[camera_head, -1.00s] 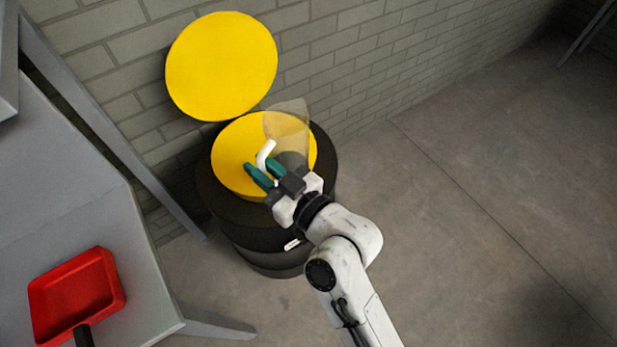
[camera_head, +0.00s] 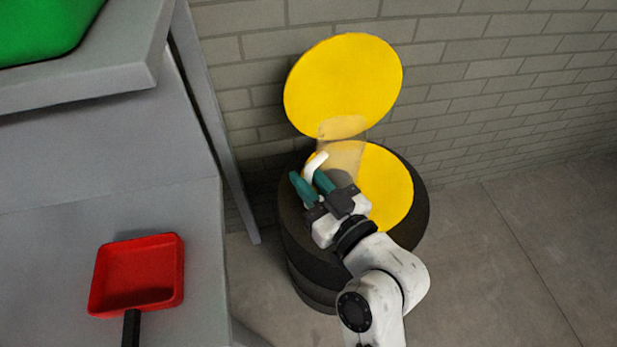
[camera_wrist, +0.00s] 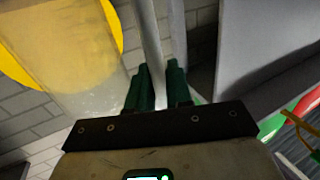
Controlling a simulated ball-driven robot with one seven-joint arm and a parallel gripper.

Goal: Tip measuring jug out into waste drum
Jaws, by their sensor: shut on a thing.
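The measuring jug (camera_head: 343,154) is see-through with a white handle. My gripper (camera_head: 309,178) has teal fingers shut on that handle. In the head view the jug overlaps the back left of the waste drum's yellow round top and the lower edge of its raised lid. The waste drum (camera_head: 297,238) is dark, with a yellow lid (camera_head: 343,85) standing up behind it. In the wrist view the jug (camera_wrist: 70,60) is left of my gripper (camera_wrist: 157,78), with yellow showing behind it. I cannot tell the jug's exact tilt or whether it holds anything.
A grey table (camera_head: 60,240) on the left carries a red pan (camera_head: 140,272) with a dark handle. A green container (camera_head: 45,25) sits on a higher grey surface. A brick wall (camera_head: 480,90) runs behind the drum. The floor (camera_head: 490,270) to the right is clear.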

